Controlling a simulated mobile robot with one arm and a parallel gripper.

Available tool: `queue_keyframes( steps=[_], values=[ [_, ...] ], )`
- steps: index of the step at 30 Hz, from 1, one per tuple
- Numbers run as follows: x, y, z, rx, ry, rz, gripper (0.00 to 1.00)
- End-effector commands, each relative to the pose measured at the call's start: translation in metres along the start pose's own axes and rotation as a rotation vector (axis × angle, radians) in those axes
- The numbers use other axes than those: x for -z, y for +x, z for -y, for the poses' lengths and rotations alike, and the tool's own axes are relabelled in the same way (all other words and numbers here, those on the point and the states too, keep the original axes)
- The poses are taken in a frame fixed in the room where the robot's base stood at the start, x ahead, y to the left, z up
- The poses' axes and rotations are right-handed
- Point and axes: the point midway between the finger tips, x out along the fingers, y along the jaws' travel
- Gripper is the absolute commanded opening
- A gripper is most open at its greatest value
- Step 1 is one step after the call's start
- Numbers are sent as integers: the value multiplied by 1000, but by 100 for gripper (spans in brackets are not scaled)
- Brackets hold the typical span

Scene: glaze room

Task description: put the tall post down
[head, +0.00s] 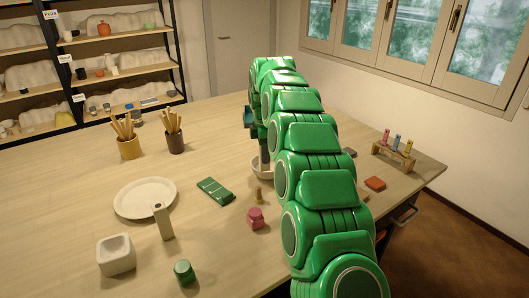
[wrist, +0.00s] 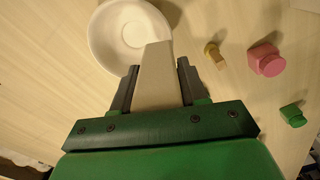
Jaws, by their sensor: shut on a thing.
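My gripper (head: 258,132) is shut on the tall post, a plain beige-grey block (wrist: 157,75) between the two fingers in the wrist view. The bowl also shows in the wrist view (wrist: 105,40), partly behind the post.

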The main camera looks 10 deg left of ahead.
Motion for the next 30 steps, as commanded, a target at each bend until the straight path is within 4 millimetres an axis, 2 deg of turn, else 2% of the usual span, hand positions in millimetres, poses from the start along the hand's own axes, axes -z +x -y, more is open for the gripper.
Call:
queue_keyframes(
  steps=[5, 6, 11, 23, 30],
  values=[
    [0, 2, 0, 0, 0, 0, 4],
    [0, 3, 0, 0, 0, 0, 44],
    [0, 2, 0, -1, 0, 0, 68],
    [0, 0, 0, -1, 0, 0, 68],
    [-1, -17, -2, -6, 1, 1, 68]
  ],
)
